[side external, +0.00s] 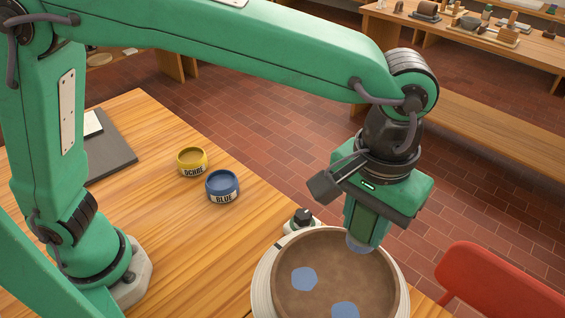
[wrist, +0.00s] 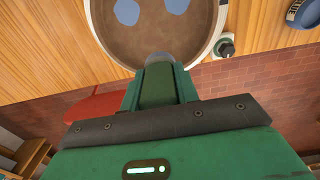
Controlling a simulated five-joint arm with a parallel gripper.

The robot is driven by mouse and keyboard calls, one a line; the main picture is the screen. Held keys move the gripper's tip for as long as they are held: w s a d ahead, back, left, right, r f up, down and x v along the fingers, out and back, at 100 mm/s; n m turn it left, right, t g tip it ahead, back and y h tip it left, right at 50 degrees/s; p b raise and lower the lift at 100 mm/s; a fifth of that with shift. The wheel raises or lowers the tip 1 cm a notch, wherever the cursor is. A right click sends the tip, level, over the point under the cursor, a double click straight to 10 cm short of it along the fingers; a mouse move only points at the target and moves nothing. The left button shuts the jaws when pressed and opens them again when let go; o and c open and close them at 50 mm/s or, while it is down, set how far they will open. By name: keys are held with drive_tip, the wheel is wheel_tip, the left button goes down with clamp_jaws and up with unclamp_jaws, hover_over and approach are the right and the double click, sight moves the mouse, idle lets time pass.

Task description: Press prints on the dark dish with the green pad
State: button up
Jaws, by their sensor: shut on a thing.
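The round brown dish (side external: 328,262) sits on a pale wheel in the side view. Two blue prints, one left of centre (side external: 304,279) and one nearer the front edge (side external: 345,311), show on its floor. My gripper (side external: 366,222) is at the dish's back right rim, shut on the pad (side external: 360,244), whose bluish-grey rounded end points down. The jaws hide most of the pad, so I cannot tell its body colour. In the wrist view the pad's end (wrist: 157,58) overlaps the rim of the dish (wrist: 95,30); whether it touches is unclear.
A blue pot (side external: 222,188) labelled BLUE and a yellow pot (side external: 192,161) stand on the wooden table (side external: 160,235) to the left. A small dark-capped item (side external: 303,217) stands behind the dish. A red chair (side external: 485,285) is at the right.

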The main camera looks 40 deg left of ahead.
drive_tip(key=shift+f, duration=0.2)
hover_over(352, 268)
drive_tip(key=shift+a+f, duration=0.1)
drive_tip(key=shift+f, duration=2.7)
drive_tip(key=shift+f, duration=0.55)
drive_tip(key=shift+r, duration=0.1)
drive_tip(key=shift+r, duration=3.45)
